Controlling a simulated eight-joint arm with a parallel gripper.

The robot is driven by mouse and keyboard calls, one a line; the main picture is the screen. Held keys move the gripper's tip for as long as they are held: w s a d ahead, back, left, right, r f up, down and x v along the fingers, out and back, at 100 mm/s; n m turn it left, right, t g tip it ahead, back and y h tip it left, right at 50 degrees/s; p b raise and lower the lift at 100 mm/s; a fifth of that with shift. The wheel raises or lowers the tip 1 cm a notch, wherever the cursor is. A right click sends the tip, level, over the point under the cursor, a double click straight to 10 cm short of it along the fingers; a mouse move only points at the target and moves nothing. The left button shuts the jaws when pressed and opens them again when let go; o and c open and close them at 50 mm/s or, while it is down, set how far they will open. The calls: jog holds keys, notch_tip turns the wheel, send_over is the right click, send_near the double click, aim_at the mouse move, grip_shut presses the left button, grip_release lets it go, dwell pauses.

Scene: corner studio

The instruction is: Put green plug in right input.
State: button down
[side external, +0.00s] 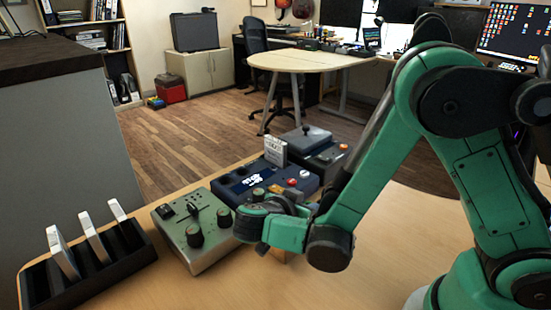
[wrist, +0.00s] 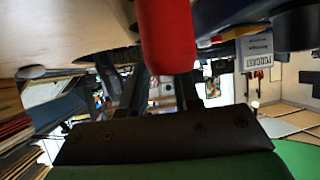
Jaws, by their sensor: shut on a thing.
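My gripper (side external: 268,224) is low at the right front corner of the green-grey control box in the side view. In the wrist view its dark fingers (wrist: 165,88) are shut on a red rounded thing (wrist: 167,35), which points up in the picture. I cannot make out a green plug in either view. The green-grey box (side external: 187,252) has dark knobs and a slider on top. I cannot pick out the right input; the arm hides part of this area.
A black rack (side external: 130,245) with several white cards stands at the table's left. A grey device with a lever (side external: 305,137) is behind the blue box. The wooden table (side external: 340,285) is bare in front of the boxes. A grey cabinet (side external: 60,150) stands at far left.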

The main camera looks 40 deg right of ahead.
notch_tip(320, 180, up, 19)
jog(key=w+a+f+n+t+y, duration=0.3)
jog(key=w+f+n+t+y, duration=0.2)
jog(key=w+n+t+y, duration=0.65)
jog(key=w+d+r+n+g+y, duration=0.25)
jog(key=w+d+r+n, duration=0.25)
jog(key=w+r+n, duration=0.25)
jog(key=shift+m+t+y, duration=0.3)
jog(key=shift+m, duration=0.2)
notch_tip(320, 180, down, 20)
jog(key=shift+w+d, duration=0.15)
jog(key=c, duration=0.6)
grip_release()
jog(key=shift+c, duration=0.2)
